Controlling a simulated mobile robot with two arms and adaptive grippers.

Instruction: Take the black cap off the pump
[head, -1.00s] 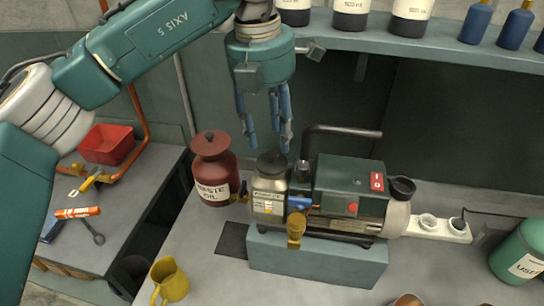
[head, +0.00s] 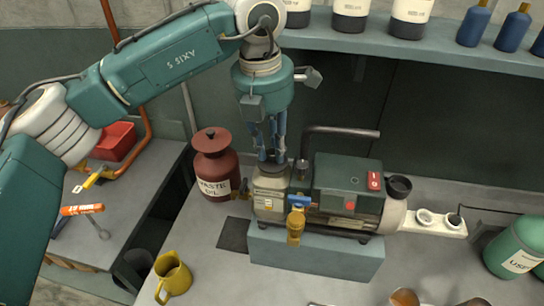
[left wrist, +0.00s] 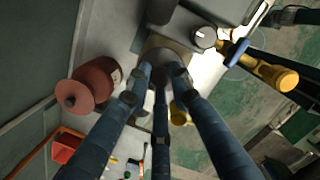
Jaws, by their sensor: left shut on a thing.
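The pump (head: 345,182) is a dark green and silver machine on a grey-blue block (head: 315,258). Its cream oil reservoir (head: 270,190) stands at the pump's left end. The black cap (head: 273,166) is at the top of that reservoir, with no clear gap below it. My left gripper (head: 270,155) points down from above, its blue fingers shut on the cap and partly hiding it. In the left wrist view the fingertips (left wrist: 160,72) converge over the reservoir top. My right gripper is not in view.
A red waste oil can (head: 212,168) stands close left of the reservoir. A bent dark pipe (head: 340,131) rises just right of my fingers. A yellow jug (head: 173,277) is at the front left. A shelf with bottles (head: 410,40) runs above. Bench in front is fairly clear.

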